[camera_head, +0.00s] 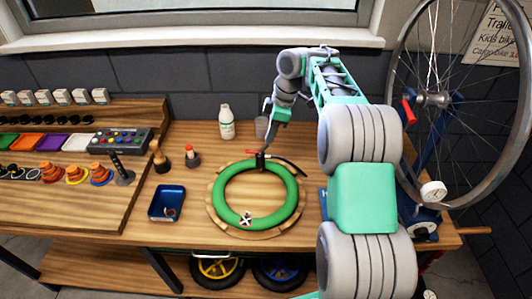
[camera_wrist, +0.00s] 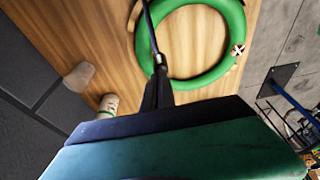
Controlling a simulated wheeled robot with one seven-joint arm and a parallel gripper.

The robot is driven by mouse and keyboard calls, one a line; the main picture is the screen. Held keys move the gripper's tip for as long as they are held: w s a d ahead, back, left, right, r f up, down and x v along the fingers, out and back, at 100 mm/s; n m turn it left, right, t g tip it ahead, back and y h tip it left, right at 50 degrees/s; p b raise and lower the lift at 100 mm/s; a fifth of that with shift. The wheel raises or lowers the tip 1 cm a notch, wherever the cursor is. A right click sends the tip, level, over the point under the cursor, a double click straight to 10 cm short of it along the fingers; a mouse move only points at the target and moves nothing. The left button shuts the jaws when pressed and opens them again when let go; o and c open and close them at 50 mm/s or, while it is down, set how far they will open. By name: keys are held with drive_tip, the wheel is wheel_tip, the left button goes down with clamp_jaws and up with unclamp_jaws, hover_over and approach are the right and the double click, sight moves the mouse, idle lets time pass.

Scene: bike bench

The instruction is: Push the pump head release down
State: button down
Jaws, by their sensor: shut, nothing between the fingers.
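A green inner tube (camera_head: 288,211) lies as a ring on a round wooden form; it also shows in the wrist view (camera_wrist: 185,72). A black pump head (camera_head: 261,162) stands on the tube's far side, with a red release lever (camera_head: 249,153) sticking out to the left and a dark hose (camera_head: 291,165) running right. My gripper (camera_head: 266,145) is shut and empty, pointing down just above the pump head. I cannot tell whether it touches the lever. In the wrist view my narrow dark fingers (camera_wrist: 156,72) cross the tube's edge, and the pump head cannot be made out.
A white bottle (camera_head: 227,123) and a grey cup (camera_head: 261,127) stand behind the tube. A wheel on a stand (camera_head: 434,100) is at the right.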

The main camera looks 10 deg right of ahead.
drive_tip(key=shift+a+f, duration=0.15)
drive_tip(key=shift+f, duration=0.4)
drive_tip(key=d, duration=0.2)
drive_tip(key=shift+s+d+f+b, duration=0.35)
drive_tip(key=shift+d+b, duration=0.05)
drive_tip(key=shift+r, duration=0.1)
drive_tip(key=p+v, duration=0.4)
drive_tip(key=v, duration=0.3)
drive_tip(key=shift+r, duration=0.3)
drive_tip(key=shift+d, duration=0.1)
